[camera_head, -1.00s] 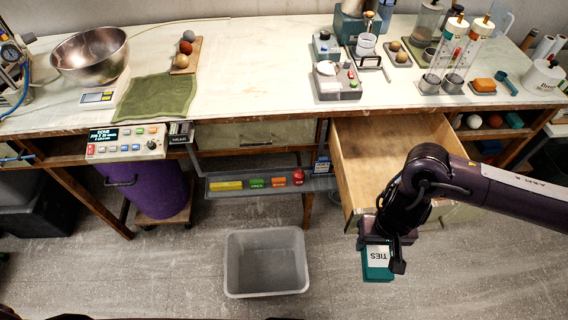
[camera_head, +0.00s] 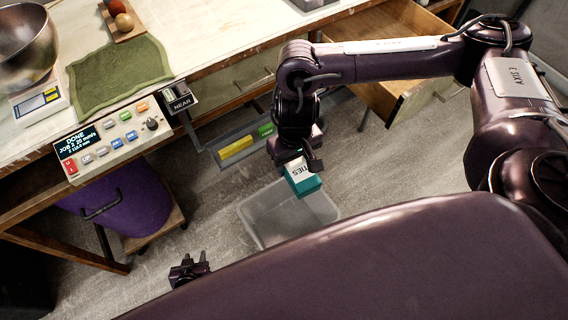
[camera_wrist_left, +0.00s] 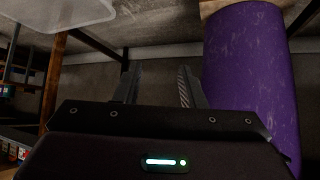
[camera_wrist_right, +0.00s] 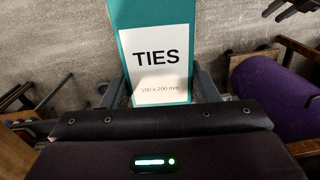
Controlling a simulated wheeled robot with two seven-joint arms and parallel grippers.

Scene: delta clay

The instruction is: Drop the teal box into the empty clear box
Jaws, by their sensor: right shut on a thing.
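The teal box (camera_head: 308,186) has a white label reading "TIES". My right gripper (camera_head: 300,165) is shut on it and holds it in the air; the right wrist view shows the box (camera_wrist_right: 124,20) between the fingers (camera_wrist_right: 160,88). In the head view the box overlaps the clear box (camera_head: 262,222), an empty-looking translucent bin on the floor. I cannot tell the exact height between them. Part of the bin is hidden by my own body. My left gripper (camera_head: 188,268) is low at the left, open and empty; its parted fingers (camera_wrist_left: 158,88) show in the left wrist view.
A purple drum (camera_head: 125,205) stands on a wheeled wooden dolly under the bench. A control box (camera_head: 112,140) sits at the bench edge. A shelf with coloured blocks (camera_head: 236,148) hangs beyond the bin. The wooden drawer (camera_head: 385,95) is pulled open at the right.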

